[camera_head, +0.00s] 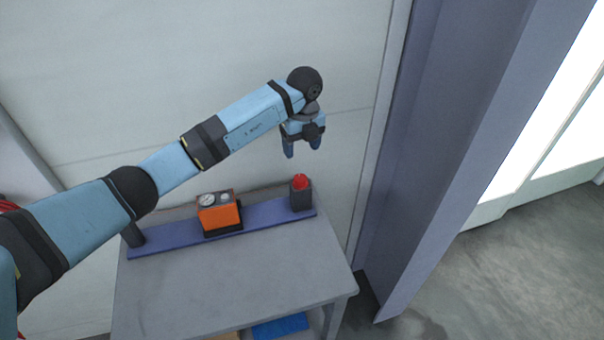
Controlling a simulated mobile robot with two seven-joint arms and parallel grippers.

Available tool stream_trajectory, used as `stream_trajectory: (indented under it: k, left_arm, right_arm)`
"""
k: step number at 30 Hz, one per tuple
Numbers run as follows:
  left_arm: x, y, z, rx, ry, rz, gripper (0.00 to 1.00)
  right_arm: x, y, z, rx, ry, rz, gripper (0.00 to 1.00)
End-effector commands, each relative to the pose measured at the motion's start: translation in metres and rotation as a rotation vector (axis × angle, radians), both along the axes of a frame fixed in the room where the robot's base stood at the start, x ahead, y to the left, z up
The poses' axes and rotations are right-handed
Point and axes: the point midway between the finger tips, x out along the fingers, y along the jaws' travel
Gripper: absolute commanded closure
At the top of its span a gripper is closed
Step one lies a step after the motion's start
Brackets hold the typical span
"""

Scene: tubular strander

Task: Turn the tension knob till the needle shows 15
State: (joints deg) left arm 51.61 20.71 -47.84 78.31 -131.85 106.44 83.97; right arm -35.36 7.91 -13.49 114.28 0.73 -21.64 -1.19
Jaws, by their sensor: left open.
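An orange box (219,215) with a dark base stands on a blue strip on the grey table. Its top carries a white round dial (207,199) and a smaller light round part, perhaps the tension knob (225,197). The needle and its reading are too small to make out. My left gripper (302,152) is open and empty, pointing down. In the picture it is above and to the right of the orange box, apart from it, and above the post with the red top. My right gripper is not in view.
A dark post with a red button (300,182) stands at the strip's right end. The blue strip (265,216) runs along the back of the grey table (240,275). The table's front is clear. A tall grey-blue column (425,150) rises at the right, and a pale wall is behind.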

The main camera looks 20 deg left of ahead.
Motion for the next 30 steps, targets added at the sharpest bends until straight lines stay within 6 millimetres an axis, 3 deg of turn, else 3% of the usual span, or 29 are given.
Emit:
stream_trajectory:
  k: [9, 15, 28, 29, 30]
  left_arm:
    - [-0.003, 0.001, -0.068, -0.002, 0.005, -0.001, 0.35]
    - [-0.004, 0.003, -0.097, -0.002, 0.004, 0.000, 0.35]
    - [-0.004, 0.003, -0.109, -0.004, 0.001, -0.001, 0.35]
    - [-0.004, 0.003, -0.109, -0.004, 0.001, -0.002, 0.38]
    - [-0.004, 0.003, -0.109, -0.003, 0.001, -0.001, 0.47]
  right_arm:
    - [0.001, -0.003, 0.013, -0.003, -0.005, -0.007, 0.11]
    - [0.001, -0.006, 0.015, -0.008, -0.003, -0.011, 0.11]
    - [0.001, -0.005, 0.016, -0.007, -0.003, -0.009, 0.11]
    - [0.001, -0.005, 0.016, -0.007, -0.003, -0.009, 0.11]
    - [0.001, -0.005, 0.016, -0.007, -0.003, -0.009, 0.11]
